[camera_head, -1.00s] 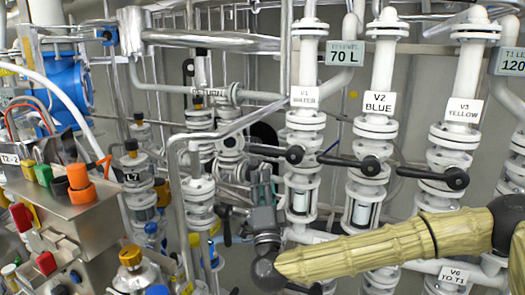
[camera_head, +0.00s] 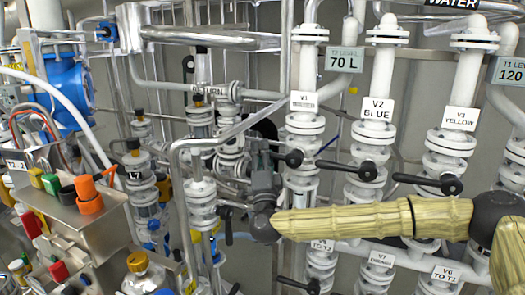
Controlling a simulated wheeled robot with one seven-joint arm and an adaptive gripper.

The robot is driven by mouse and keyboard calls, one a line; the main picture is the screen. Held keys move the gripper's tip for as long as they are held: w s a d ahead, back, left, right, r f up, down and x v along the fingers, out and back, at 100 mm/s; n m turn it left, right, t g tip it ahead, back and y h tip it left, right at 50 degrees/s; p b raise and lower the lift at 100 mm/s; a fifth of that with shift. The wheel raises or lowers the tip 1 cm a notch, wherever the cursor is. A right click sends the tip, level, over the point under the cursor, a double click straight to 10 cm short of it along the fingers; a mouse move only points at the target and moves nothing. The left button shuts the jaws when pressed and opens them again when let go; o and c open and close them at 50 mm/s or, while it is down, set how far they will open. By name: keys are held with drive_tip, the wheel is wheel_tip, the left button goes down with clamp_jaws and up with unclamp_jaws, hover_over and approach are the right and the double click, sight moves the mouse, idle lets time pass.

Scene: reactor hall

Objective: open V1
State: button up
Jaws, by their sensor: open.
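The V1 label (camera_head: 304,101) hangs on a white vertical pipe left of the V2 and V3 pipes. Below it, the V1 valve's black lever (camera_head: 284,157) points left from its round dark hub in front of the pipe. My gripper (camera_head: 262,152), dark grey, is at the end of my pale yellow-sleeved arm and points up and away. It is beside the lever's left end. It is open, but its fingers are small and partly lost against the pipes. I cannot tell whether they touch or surround the lever.
The V2 lever (camera_head: 350,168) and V3 lever (camera_head: 430,182) also point left, to the right of V1. A grey pipe (camera_head: 185,200) stands left of my gripper. A metal control box (camera_head: 95,225) with coloured knobs fills the lower left. Lower valves V7 and V6 sit below my arm.

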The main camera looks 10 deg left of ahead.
clamp_jaws()
drive_tip(key=shift+f, duration=0.15)
idle(0.4)
drive_tip(key=d+f+n+g+y+b, duration=0.2)
drive_tip(key=f+n+g, duration=0.5)
drive_tip(key=n, duration=0.4)
drive_tip(key=shift+s+d+f+y+b, duration=0.25)
drive_tip(key=shift+s+d+y+b, duration=0.15)
drive_tip(key=shift+d+b, duration=0.25)
